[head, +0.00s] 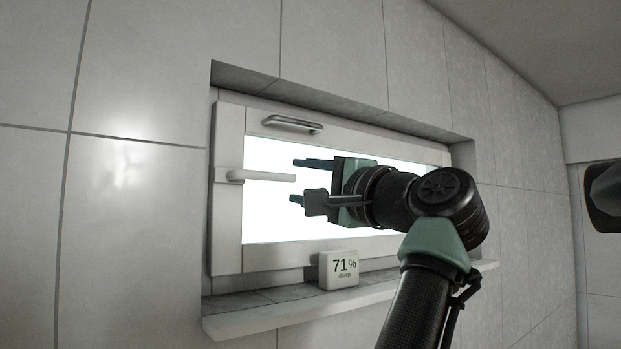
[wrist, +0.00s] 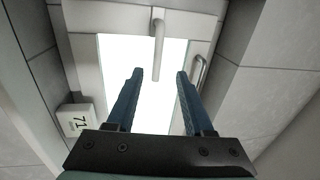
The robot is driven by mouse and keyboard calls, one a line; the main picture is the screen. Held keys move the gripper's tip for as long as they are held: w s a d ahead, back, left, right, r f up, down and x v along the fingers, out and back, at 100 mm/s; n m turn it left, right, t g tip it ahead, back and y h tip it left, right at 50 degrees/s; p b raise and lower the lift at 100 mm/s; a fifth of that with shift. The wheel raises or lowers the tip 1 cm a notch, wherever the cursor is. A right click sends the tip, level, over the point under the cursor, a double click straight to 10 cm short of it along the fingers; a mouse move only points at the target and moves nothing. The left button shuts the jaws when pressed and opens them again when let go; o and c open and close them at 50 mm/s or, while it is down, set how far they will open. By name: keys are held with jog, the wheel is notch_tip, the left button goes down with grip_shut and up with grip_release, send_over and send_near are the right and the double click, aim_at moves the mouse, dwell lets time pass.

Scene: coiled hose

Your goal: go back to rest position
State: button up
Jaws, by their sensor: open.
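My gripper (head: 298,181) is raised in front of a white-framed window (head: 229,200) in the head view. Its two blue fingers are apart with nothing between them. In the wrist view my gripper (wrist: 159,75) points at the bright pane (wrist: 158,105), fingers spread. The window's white lever handle (head: 262,177) is just left of the fingertips. It also shows in the wrist view (wrist: 158,45), beyond the gap between the fingers. I cannot tell the exact distance, but no grip on it shows.
A metal bar handle (head: 292,124) is on the window's top frame. A small white display reading 71% (head: 339,269) stands on the sill (head: 260,318) below my gripper. Tiled walls (head: 140,200) surround the recess. A dark object (head: 604,196) shows at the right edge.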

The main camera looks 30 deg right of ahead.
jog(key=shift+w+f, duration=0.1)
jog(key=shift+w, duration=0.15)
jog(key=shift+s, duration=0.1)
jog(key=s+a+f+n+t+h+b, duration=0.2)
jog(key=s+a+f+n+h+b, duration=0.15)
jog(key=a+f+n+h, duration=0.45)
jog(key=s+a+f+n+t+y+b, duration=0.1)
jog(key=s+a+f+n+t+y, duration=0.1)
jog(key=s+a, duration=0.5)
jog(key=s+a+f+n+t+y+b, duration=0.1)
jog(key=s+a+n, duration=0.5)
jog(key=a, duration=0.6)
jog(key=s+f+t+y, duration=0.1)
jog(key=s+t+y, duration=0.1)
jog(key=y, duration=0.1)
jog(key=shift+a+f+n+b, duration=0.15)
jog(key=shift+f+n+b, duration=0.1)
jog(key=shift+n+b, duration=0.15)
